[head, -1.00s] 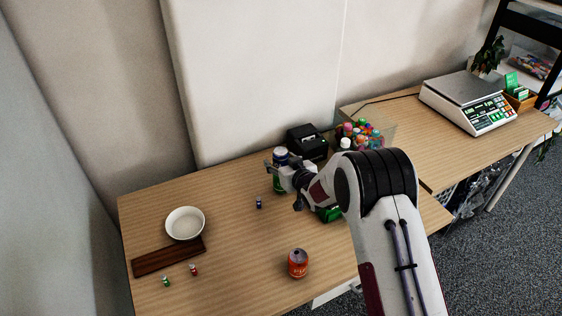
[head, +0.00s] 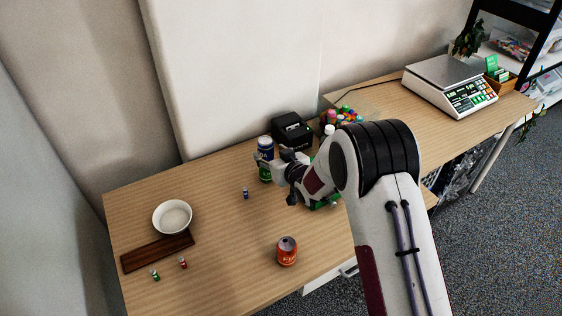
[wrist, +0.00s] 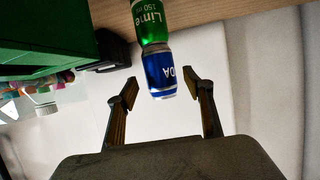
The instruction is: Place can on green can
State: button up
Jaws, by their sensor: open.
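A blue soda can (head: 265,146) stands end to end on top of a green lime can (head: 264,173) at the back of the table. In the wrist view the blue can (wrist: 159,76) touches the green can (wrist: 151,22), and the two look nearly in line. My gripper (wrist: 160,85) is open, with one finger on each side of the blue can's outer end and a visible gap to both. In the head view my gripper (head: 270,165) is just right of the stack and hides part of the green can.
A black box-like device (head: 292,130) and a bin of colourful items (head: 342,116) stand behind my arm. A green object (head: 325,203) is partly hidden under it. An orange-red can (head: 287,251), a white bowl (head: 172,217) and a dark board (head: 157,252) lie nearer. The table's middle is mostly clear.

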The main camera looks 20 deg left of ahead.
jog(key=v, duration=0.7)
jog(key=shift+s+d, duration=0.2)
jog(key=shift+r, duration=0.15)
dwell(0.7)
jog(key=s+d+r+m+h, duration=0.15)
jog(key=d+r+h, duration=0.25)
jog(key=d+r, duration=0.8)
jog(key=s+d+r+m+h, duration=0.1)
jog(key=s+d+r+m, duration=0.1)
jog(key=s+d+r, duration=0.3)
jog(key=s+d+r+m+h, duration=0.1)
jog(key=s+d+h, duration=0.15)
jog(key=d, duration=0.45)
jog(key=s+d+r+m+g, duration=0.1)
jog(key=s+d, duration=0.4)
jog(key=s, duration=1)
jog(key=s+d+m+g+h, duration=0.1)
jog(key=s+d, duration=0.5)
jog(key=s, duration=0.9)
jog(key=m+g, duration=0.1)
jog(key=g, duration=0.1)
jog(key=shift+d+r+m+g, duration=0.2)
jog(key=shift+r+m+g, duration=0.1)
jog(key=shift+r+m, duration=0.05)
